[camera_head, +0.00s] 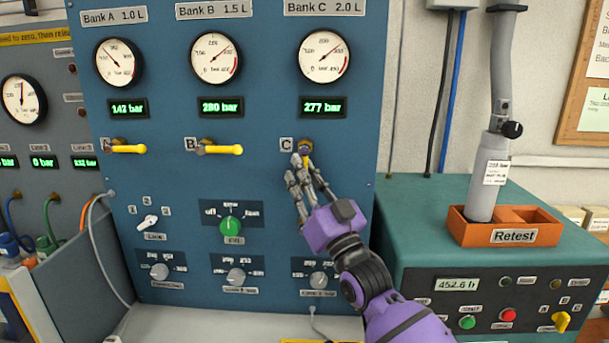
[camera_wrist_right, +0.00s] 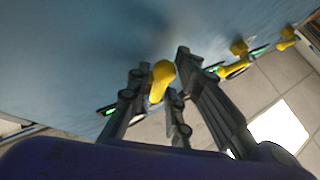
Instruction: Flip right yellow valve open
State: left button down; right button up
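The right yellow valve (camera_head: 306,148) sits beside the C label under the Bank C gauge on the blue panel. It is mostly hidden behind my right gripper (camera_head: 302,168), whose fingers reach up to it from below. In the right wrist view, the valve's yellow handle (camera_wrist_right: 160,78) lies between the fingers of my right gripper (camera_wrist_right: 160,62), which stand apart with some gap beside the handle. I cannot tell whether a finger touches it. My left gripper is not in view.
The Bank A valve (camera_head: 126,148) and Bank B valve (camera_head: 220,149) have yellow levers lying sideways to the right. The Bank C display (camera_head: 323,107) reads 277 bar. Knobs and a green dial (camera_head: 231,226) sit lower on the panel. A green retest bench (camera_head: 430,250) stands at the right.

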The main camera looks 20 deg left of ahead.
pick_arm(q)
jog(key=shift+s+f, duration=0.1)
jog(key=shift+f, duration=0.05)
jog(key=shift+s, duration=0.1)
pick_arm(e)
jog(key=v, duration=1.2)
